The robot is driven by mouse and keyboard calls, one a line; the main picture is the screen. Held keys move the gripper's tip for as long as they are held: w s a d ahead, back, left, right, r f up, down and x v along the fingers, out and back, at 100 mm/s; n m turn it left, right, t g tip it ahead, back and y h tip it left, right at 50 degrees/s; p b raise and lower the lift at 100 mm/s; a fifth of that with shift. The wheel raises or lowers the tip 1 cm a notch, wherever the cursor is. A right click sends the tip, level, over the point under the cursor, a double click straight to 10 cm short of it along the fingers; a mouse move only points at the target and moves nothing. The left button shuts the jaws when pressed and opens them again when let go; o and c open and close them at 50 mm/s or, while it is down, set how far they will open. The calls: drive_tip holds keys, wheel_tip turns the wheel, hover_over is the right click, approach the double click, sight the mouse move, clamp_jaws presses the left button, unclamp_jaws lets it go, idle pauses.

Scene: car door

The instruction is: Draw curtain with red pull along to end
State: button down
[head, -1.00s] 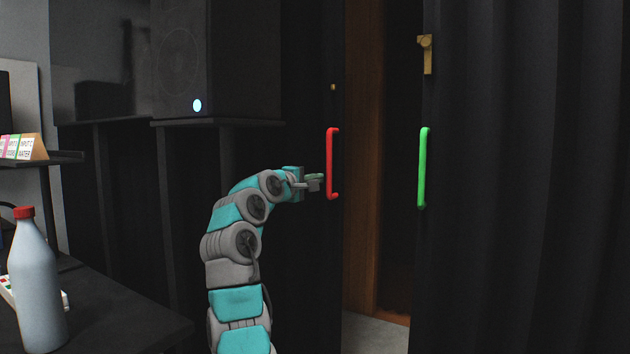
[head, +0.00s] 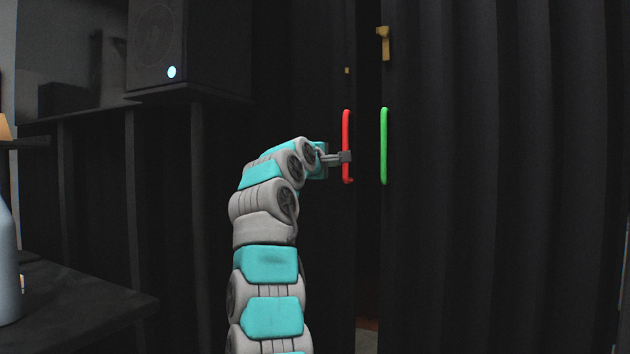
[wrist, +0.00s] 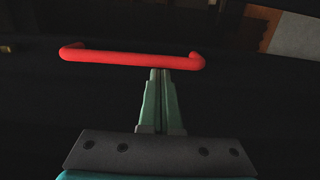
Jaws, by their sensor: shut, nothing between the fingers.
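The red pull (head: 346,125) is an upright bar handle on the edge of the dark left curtain (head: 300,110). It also shows in the wrist view (wrist: 125,58), lying across the picture. My gripper (head: 345,157) is at the lower part of the red pull in the head view. In the wrist view my gripper's two fingers (wrist: 160,75) are shut together with nothing between them, their tips right at the bar. I cannot tell if they touch it. A narrow dark gap separates the left curtain from the right curtain (head: 500,180).
A green pull (head: 384,145) is on the right curtain's edge, with a brass latch (head: 383,42) above it. A speaker (head: 185,45) on a shelf, a dark table (head: 80,305) and part of a bottle (head: 8,265) are at the left.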

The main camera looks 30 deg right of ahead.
drive_tip(key=s+d+b, duration=0.3)
drive_tip(key=s+d, duration=0.1)
drive_tip(key=s, duration=0.1)
drive_tip(key=shift+s+d+b, duration=0.2)
drive_tip(key=shift+s+b, duration=0.1)
idle(0.4)
drive_tip(key=shift+w, duration=0.1)
drive_tip(key=s+a+b, duration=0.1)
drive_tip(key=s+a, duration=0.2)
drive_tip(key=a, duration=0.8)
drive_tip(key=shift+a+b, duration=0.25)
drive_tip(key=shift+b, duration=0.1)
